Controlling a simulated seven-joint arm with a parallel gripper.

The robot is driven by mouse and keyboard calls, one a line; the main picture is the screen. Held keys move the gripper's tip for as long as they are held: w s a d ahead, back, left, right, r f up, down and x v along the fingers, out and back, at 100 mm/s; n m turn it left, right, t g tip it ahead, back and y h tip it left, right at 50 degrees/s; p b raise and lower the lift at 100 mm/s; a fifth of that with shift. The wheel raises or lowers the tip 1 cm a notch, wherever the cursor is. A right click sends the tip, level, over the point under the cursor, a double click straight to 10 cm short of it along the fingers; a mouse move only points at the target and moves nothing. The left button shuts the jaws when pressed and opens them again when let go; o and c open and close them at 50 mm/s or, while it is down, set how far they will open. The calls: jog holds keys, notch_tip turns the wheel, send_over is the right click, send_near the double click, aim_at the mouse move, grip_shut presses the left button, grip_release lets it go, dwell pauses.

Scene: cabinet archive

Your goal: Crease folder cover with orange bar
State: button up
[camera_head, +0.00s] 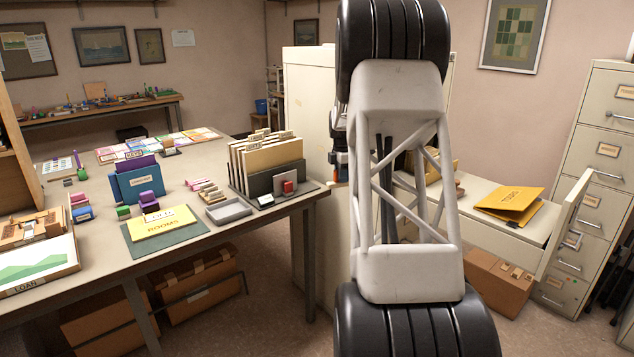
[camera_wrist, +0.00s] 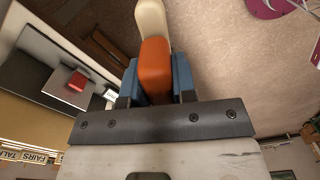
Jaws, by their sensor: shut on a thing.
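My gripper (camera_wrist: 156,78) is shut on the orange bar (camera_wrist: 155,58), which sits between its blue fingers. A cream end (camera_wrist: 151,18) sticks out beyond the orange part. In the head view my gripper (camera_head: 337,158) is mostly hidden behind my arm, beside the tall cream cabinet. A yellow folder (camera_head: 510,203) lies on the pulled-out drawer top at right, its cover partly raised. Another yellow folder marked ROOMS (camera_head: 162,228) lies on a green mat (camera_head: 135,247) on the table. My gripper is apart from both folders.
An upright file rack (camera_head: 270,165) with a red block (camera_head: 289,187) stands at the table's right edge. A grey tray (camera_head: 228,210) is beside it. Filing cabinets (camera_head: 600,150) stand at far right. Open floor lies between table and drawer.

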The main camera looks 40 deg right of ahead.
jog(key=s+d+r+m, duration=0.1)
jog(key=s+d+r, duration=0.2)
jog(key=s+d, duration=0.8)
jog(key=s+d+r+m, duration=0.1)
jog(key=s+d+r, duration=0.2)
jog(key=s+d, duration=0.7)
jog(key=s+d+r+m, duration=0.2)
jog(key=s+d+r, duration=0.1)
jog(key=s+d, duration=0.8)
jog(key=s, duration=0.5)
jog(key=shift+s+d+r, duration=0.25)
jog(key=shift+s+d, duration=0.05)
jog(key=shift+d, duration=0.05)
jog(key=shift+f, duration=0.1)
jog(key=shift+f, duration=2.9)
